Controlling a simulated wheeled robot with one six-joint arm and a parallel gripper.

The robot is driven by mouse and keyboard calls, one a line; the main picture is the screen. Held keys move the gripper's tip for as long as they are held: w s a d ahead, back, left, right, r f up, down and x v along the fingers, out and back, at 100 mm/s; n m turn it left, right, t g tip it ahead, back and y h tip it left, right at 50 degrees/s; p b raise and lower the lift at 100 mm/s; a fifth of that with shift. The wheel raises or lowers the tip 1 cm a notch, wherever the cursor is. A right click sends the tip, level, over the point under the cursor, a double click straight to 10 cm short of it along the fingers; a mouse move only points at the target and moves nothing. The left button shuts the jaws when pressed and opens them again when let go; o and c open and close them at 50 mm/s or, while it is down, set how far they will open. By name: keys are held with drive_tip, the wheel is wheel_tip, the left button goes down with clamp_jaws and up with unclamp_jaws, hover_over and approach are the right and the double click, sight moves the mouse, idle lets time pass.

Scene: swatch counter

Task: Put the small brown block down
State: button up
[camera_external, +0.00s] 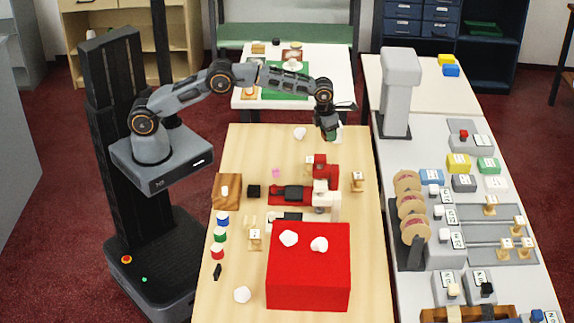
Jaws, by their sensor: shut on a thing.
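My gripper (331,134) points down above the far right part of the wooden table (255,145), behind the red machine. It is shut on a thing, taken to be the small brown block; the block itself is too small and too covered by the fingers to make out. I cannot tell how high it is above the table. A white lump shows beside the fingers.
A red and white machine (322,170) stands mid-table. A large red box (308,275) with white lumps on top is at the front. A wooden block (226,192) and several small pots line the left edge. The table's back left is clear.

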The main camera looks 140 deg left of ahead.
sight(338, 155)
drive_tip(key=shift+w+a+f+p, duration=0.2)
drive_tip(key=shift+w+a+f, duration=0.2)
drive_tip(key=shift+f, duration=0.2)
drive_tip(key=shift+w+a+f+p, duration=0.15)
drive_tip(key=shift+w+a+f, duration=0.2)
drive_tip(key=shift+f, duration=0.3)
drive_tip(key=shift+w+a+f+p, duration=0.2)
drive_tip(key=shift+w+a+f, duration=0.2)
drive_tip(key=shift+f, duration=0.2)
drive_tip(key=shift+f, duration=0.1)
drive_tip(key=shift+w+a+f, duration=0.1)
drive_tip(key=shift+f, duration=1.6)
drive_tip(key=shift+f, duration=0.1)
drive_tip(key=o, duration=1)
